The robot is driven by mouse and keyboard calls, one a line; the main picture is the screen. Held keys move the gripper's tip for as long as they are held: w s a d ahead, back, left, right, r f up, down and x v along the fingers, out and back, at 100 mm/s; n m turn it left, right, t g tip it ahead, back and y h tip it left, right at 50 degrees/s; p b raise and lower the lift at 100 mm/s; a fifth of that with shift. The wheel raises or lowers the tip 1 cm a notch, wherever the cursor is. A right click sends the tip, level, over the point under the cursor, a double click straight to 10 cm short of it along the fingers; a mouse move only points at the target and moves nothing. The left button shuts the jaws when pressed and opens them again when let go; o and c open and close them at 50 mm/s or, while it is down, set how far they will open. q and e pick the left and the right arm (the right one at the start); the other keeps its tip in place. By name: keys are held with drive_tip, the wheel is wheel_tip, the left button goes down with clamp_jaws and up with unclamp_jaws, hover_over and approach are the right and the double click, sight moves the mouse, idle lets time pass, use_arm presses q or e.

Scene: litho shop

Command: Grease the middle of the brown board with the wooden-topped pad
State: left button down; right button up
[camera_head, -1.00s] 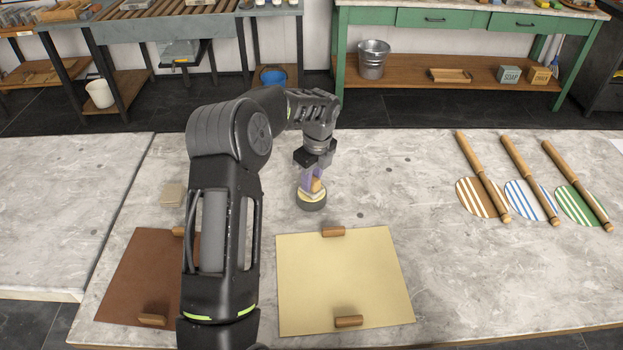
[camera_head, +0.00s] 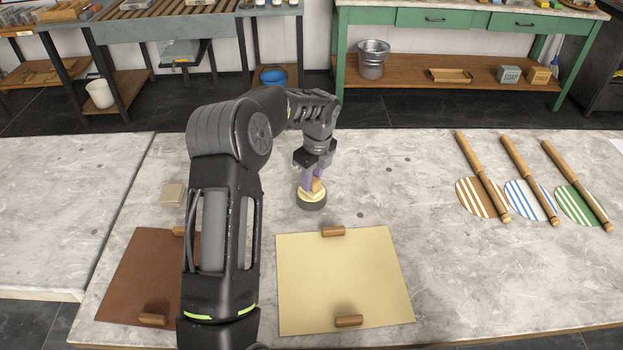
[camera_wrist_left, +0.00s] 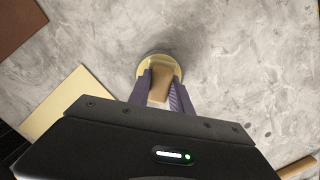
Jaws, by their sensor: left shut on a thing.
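The wooden-topped pad (camera_head: 312,200) has a dark round base, a pale top and a wooden grip. It stands on the stone table behind the cream board. My left gripper (camera_head: 313,182) is shut on its wooden grip from above; in the left wrist view the pad (camera_wrist_left: 160,68) sits between the purple fingers (camera_wrist_left: 160,92). I cannot tell whether the pad's base touches the table. The brown board (camera_head: 130,275) lies at the left, its right part hidden behind my left arm. A corner of it shows in the left wrist view (camera_wrist_left: 18,22). My right gripper is not in view.
The cream board (camera_head: 345,275) with two wooden blocks lies right of the brown one. Several striped discs with wooden rollers (camera_head: 508,180) lie at the right. The table between is clear.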

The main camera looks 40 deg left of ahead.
use_arm(q)
drive_tip(key=shift+r+p, duration=2.6)
drive_tip(key=shift+r, duration=0.9)
